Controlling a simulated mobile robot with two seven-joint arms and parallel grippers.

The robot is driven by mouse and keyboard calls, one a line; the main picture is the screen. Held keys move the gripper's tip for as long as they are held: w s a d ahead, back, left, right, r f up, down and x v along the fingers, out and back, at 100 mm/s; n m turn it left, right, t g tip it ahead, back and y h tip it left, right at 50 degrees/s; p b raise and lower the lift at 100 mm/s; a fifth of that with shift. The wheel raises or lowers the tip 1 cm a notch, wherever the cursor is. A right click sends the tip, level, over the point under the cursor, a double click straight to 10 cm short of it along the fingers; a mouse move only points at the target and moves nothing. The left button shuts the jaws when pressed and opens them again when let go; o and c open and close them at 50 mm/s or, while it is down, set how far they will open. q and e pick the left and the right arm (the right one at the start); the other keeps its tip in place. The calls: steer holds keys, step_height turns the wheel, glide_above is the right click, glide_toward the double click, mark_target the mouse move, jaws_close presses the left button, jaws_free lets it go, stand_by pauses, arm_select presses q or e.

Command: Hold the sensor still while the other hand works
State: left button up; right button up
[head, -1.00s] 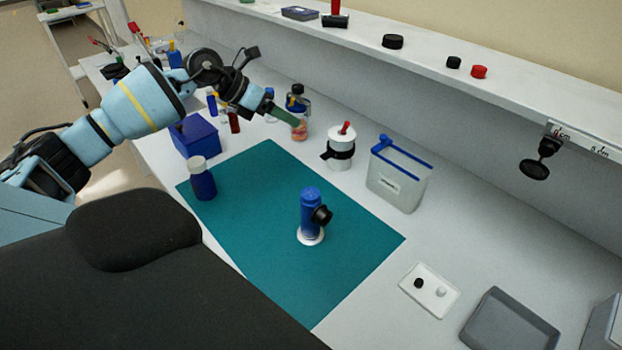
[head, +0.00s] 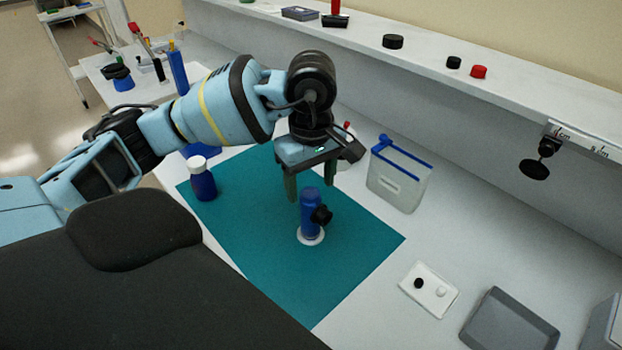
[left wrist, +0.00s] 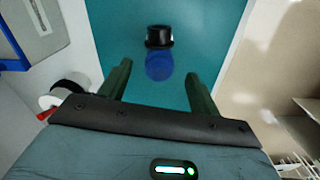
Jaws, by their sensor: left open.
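The sensor (head: 310,205) is a blue upright cylinder with a black round knob (head: 321,215) on its side and a white disc base (head: 310,237). It stands on the teal mat (head: 350,265). My left gripper (head: 310,188) is open and points down just above and behind the sensor, with its green fingers apart. In the left wrist view the sensor's blue top (left wrist: 159,68) shows between the open fingertips, with its black knob beyond. I cannot tell whether a finger touches it. My right gripper is not in view.
A blue bottle with a white cap (head: 202,178) stands at the mat's left. A clear bin with a blue rim (head: 398,185) stands behind right. A white tray (head: 429,290) and a grey tray (head: 509,325) lie at right. The mat's front is clear.

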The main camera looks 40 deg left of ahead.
mark_target(311, 209)
arm_select(q)
steer(key=shift+f, duration=3.9)
steer(key=shift+c, duration=0.3)
steer(key=c, duration=1.1)
